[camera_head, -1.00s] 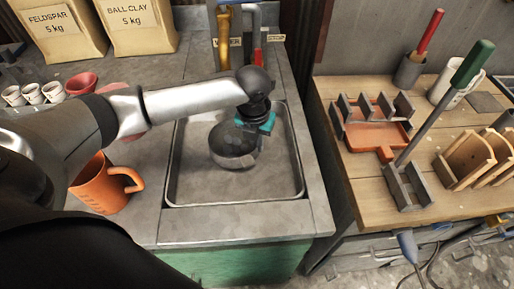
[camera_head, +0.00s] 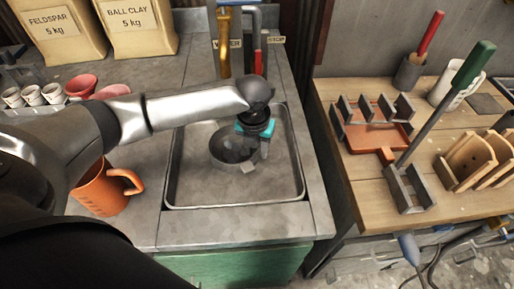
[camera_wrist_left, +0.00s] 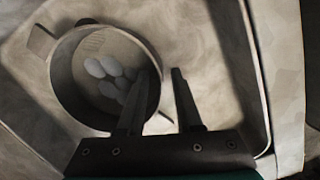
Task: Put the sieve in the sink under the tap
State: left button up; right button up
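The sieve (camera_head: 222,152), a dark round pan with small lugs on its rim, is in the grey sink basin (camera_head: 178,198), toward the back and right of its middle. In the left wrist view the sieve (camera_wrist_left: 64,82) holds several pale oval lumps. My left gripper (camera_head: 257,150) is over the sieve's right side. In the left wrist view its fingers (camera_wrist_left: 161,76) stand apart, one over the inside of the rim and one outside it, with a visible gap. The taps, a brass one (camera_head: 223,48) and one with a red handle (camera_head: 257,62), stand behind the basin. My right gripper is not in view.
An orange mug (camera_head: 100,190) stands on the counter left of the sink. Small white cups (camera_head: 32,95) and a red bowl (camera_head: 81,84) are behind my left arm. A wooden bench (camera_head: 350,180) with tools is at the right. The basin's front is clear.

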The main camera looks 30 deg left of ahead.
pick_arm(q)
notch_tip(320, 180, up, 12)
jog(key=s+p, duration=0.1)
jog(key=p, duration=0.2)
jog(key=shift+s+d, duration=0.15)
jog(key=shift+s, duration=0.25)
